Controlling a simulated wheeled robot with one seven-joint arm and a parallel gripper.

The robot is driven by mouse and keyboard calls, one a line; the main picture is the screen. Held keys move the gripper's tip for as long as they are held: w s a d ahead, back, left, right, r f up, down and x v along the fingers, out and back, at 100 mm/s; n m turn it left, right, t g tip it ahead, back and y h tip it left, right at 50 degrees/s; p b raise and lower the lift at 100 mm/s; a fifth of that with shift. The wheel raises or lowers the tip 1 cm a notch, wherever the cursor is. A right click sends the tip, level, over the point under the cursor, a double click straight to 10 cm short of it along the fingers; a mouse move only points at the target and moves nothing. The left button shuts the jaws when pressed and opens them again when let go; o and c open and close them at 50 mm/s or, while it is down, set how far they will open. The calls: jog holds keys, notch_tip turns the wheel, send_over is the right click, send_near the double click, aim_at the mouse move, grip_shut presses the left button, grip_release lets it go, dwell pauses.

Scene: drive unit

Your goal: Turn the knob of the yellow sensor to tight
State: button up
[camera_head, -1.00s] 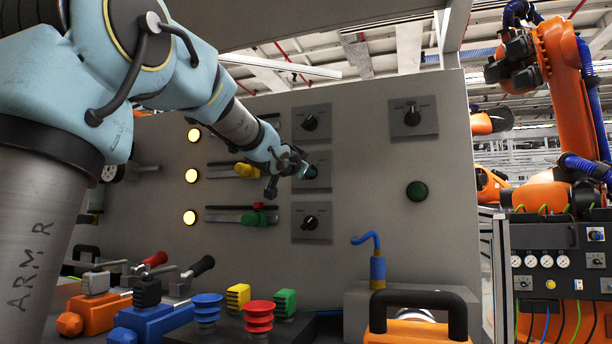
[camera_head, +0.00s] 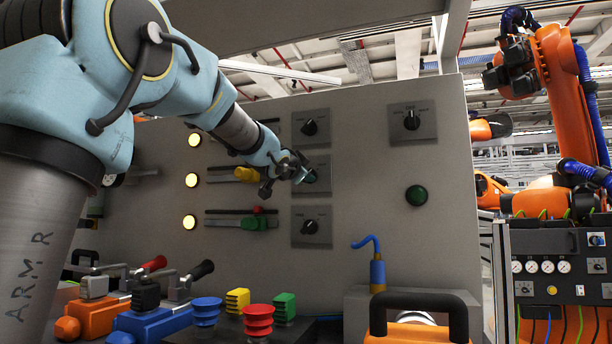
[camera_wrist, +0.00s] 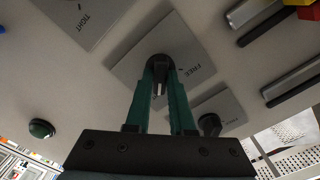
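The yellow sensor (camera_head: 247,173) is a slider piece on a rail on the grey panel, left of my gripper (camera_head: 300,176). My gripper is at the middle knob (camera_wrist: 158,65) of a column of three. In the wrist view its teal fingers (camera_wrist: 158,78) lie on both sides of this dark knob and appear closed on it. The knob's plate (camera_wrist: 130,72) shows "FREE" on the right. The fingers hide part of the plate, and I cannot read a "TIGHT" label there. In the head view my gripper covers most of this knob.
Other knobs sit above (camera_head: 310,127), below (camera_head: 310,226) and at upper right (camera_head: 412,119). A green button (camera_head: 416,195) is to the right. A red-and-green slider (camera_head: 258,221) lies below the yellow one. Tools and coloured plugs stand on the bench below.

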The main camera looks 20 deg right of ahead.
jog(key=o, duration=0.4)
jog(key=v, duration=1.1)
jog(key=shift+w, duration=0.1)
